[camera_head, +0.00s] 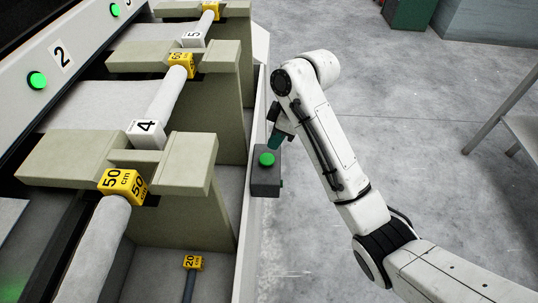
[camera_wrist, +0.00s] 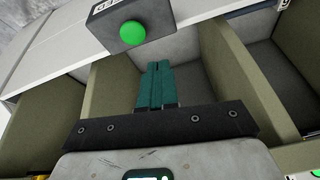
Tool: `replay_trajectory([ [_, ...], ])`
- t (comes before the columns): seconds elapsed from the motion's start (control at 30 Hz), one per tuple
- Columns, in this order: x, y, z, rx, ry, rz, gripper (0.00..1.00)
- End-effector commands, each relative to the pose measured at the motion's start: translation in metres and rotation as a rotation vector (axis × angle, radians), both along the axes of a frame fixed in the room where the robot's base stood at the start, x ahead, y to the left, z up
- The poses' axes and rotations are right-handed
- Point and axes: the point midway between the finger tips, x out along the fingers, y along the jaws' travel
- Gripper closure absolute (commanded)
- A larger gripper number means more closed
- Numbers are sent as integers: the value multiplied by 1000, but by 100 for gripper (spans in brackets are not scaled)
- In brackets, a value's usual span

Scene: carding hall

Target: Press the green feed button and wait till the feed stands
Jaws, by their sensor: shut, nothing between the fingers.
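The green button (camera_head: 267,158) is a round knob on a small dark grey box (camera_head: 266,182) on the machine's right side wall. In the wrist view the green button (camera_wrist: 132,33) stands out from its box (camera_wrist: 98,28), whose label is partly cut off. My gripper (camera_head: 272,141) is beside the button, its teal fingers mostly hidden behind the wrist in the head view. In the wrist view my gripper (camera_wrist: 158,66) is shut and empty, the fingertips a little below and right of the button. They look apart from it. The feed's motion cannot be told.
Pale rolls (camera_head: 92,250) with yellow 50 cm blocks (camera_head: 122,185) lie between beige supports (camera_head: 185,165).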

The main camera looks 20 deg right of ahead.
Motion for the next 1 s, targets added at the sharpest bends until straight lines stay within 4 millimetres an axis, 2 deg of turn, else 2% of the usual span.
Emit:
replay_trajectory([
  [0.03,10,-7,5,-16,-9,29,100],
  [0.2,29,-20,25,-54,-20,114,100],
  [0.43,36,-27,35,-72,-21,156,100],
  [0.77,36,-27,35,-71,-21,156,100],
  [0.87,36,-26,30,-70,-21,155,100],
  [1.0,38,-21,12,-69,-20,158,100],
])
